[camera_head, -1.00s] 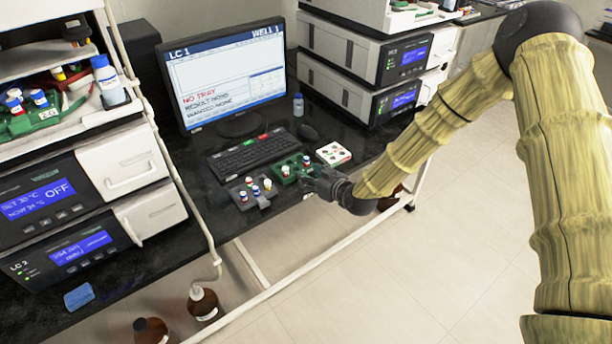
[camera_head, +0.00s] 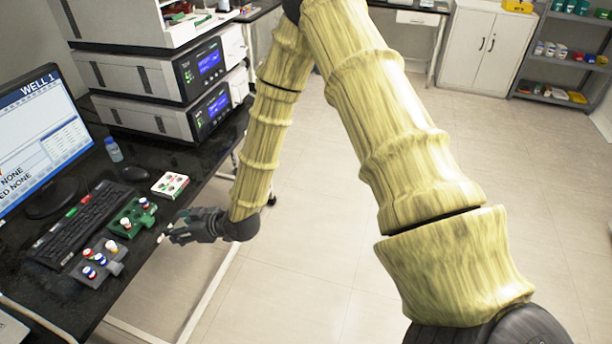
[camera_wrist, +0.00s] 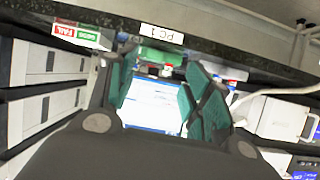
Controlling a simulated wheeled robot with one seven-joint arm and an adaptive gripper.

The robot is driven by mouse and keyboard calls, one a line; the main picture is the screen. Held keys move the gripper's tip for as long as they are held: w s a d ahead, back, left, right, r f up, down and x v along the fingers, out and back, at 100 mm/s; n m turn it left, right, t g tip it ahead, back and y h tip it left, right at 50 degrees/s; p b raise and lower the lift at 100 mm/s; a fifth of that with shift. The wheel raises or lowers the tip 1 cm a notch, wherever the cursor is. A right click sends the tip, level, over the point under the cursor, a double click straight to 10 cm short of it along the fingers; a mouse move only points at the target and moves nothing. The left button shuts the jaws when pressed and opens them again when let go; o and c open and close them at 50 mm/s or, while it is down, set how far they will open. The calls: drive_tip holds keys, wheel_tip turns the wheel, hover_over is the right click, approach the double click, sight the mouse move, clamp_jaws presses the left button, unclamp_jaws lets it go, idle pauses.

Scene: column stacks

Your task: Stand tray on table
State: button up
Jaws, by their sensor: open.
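A green tray (camera_head: 132,217) with small capped vials stands upright on the black table (camera_head: 150,245), near its front edge. A dark grey tray (camera_head: 112,268) with several capped vials stands beside it, nearer the camera. My gripper (camera_head: 166,236) is just off the table's front edge, to the right of the green tray, with a small gap between them. In the wrist view my gripper (camera_wrist: 160,92) has its green-padded fingers spread with nothing held.
A keyboard (camera_head: 80,225), a mouse (camera_head: 134,174) and a monitor (camera_head: 40,135) stand behind the trays. Stacked instruments (camera_head: 160,95) stand at the back. Open floor lies right of the table.

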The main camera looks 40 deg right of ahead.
drive_tip(key=s+d+f+m+g+h, duration=0.2)
drive_tip(key=s+d+f+g, duration=0.1)
drive_tip(key=s+f, duration=0.55)
drive_tip(key=s+d+f+m+g+h, duration=0.1)
drive_tip(key=s+d+f+g+h, duration=0.15)
drive_tip(key=s+f, duration=0.65)
drive_tip(key=s+d+f+m+g+h, duration=0.1)
drive_tip(key=s+d, duration=0.4)
drive_tip(key=s, duration=0.6)
drive_tip(key=s+d+f+m+g+h, duration=0.2)
drive_tip(key=s+d+f+m+g, duration=0.1)
drive_tip(key=s, duration=0.9)
drive_tip(key=shift+d+f+g, duration=0.45)
drive_tip(key=shift+d+f, duration=0.1)
drive_tip(key=shift+d, duration=0.5)
